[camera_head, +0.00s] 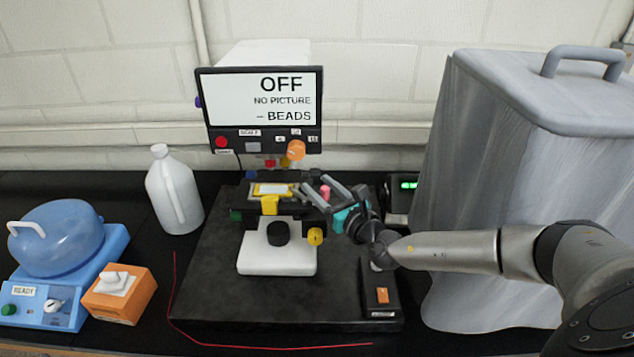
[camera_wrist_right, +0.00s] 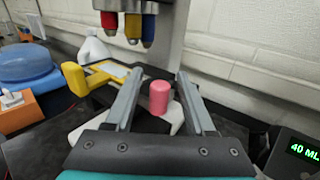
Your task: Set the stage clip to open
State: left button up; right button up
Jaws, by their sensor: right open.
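The microscope (camera_head: 277,256) stands on a dark base plate, with a stage under its lenses. On the stage, a yellow clip-like part (camera_head: 269,205) lies beside a pale slide (camera_head: 270,189); the yellow part also shows at the left in the right wrist view (camera_wrist_right: 75,79). A pink upright knob (camera_head: 325,192) stands at the stage's right side. I cannot tell whether the knob belongs to the clip. My right gripper (camera_head: 314,184) is open; in the right wrist view the knob (camera_wrist_right: 158,97) appears between its two fingers, with gaps on both sides. My left gripper is out of view.
Red, yellow and blue objectives (camera_wrist_right: 129,28) hang above the stage. A white jug (camera_head: 174,190), blue-lidded device (camera_head: 57,240) and orange block (camera_head: 120,297) stand left. A large grey covered box (camera_head: 500,190) crowds the right.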

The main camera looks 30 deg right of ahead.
jog(key=shift+w, duration=0.7)
grip_shut()
